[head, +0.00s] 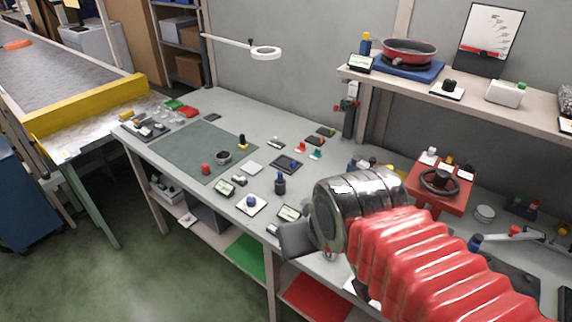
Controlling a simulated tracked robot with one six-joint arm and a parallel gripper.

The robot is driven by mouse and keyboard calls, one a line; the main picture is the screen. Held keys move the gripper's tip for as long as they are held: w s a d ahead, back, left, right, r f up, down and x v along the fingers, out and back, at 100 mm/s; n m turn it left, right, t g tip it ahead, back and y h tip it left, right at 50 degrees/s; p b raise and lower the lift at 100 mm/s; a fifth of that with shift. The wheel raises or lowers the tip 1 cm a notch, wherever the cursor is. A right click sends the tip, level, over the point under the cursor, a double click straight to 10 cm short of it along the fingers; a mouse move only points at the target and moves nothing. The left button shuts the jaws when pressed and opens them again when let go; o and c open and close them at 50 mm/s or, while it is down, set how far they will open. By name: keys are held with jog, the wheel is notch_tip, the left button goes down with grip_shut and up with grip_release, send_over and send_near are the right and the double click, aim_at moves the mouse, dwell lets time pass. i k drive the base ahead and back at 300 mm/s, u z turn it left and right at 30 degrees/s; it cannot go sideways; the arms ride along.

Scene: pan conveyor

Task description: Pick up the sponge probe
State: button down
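Many small tools and devices lie on the grey workbench (268,120), and I cannot tell for sure which is the sponge probe. Candidates include an upright dark item with a blue part (280,184) near the bench middle and a small black-and-yellow item (242,143) on the green mat (190,145). My arm, in a red ribbed sleeve, reaches in from the lower right. My gripper (297,240) shows as a dark grey block over the bench's front edge. Its fingertips are not clear, and I see nothing held. The arm hides part of the bench.
A shelf (480,105) above the bench at right holds a red pan (410,52) on a blue base. A yellow-ended conveyor (90,105) is at left.

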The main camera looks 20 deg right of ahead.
aim_at(242, 145)
jog(key=u, duration=0.55)
jog(key=k, duration=1.35)
jog(key=u, duration=0.75)
jog(key=i, duration=2.55)
jog(key=z, duration=0.15)
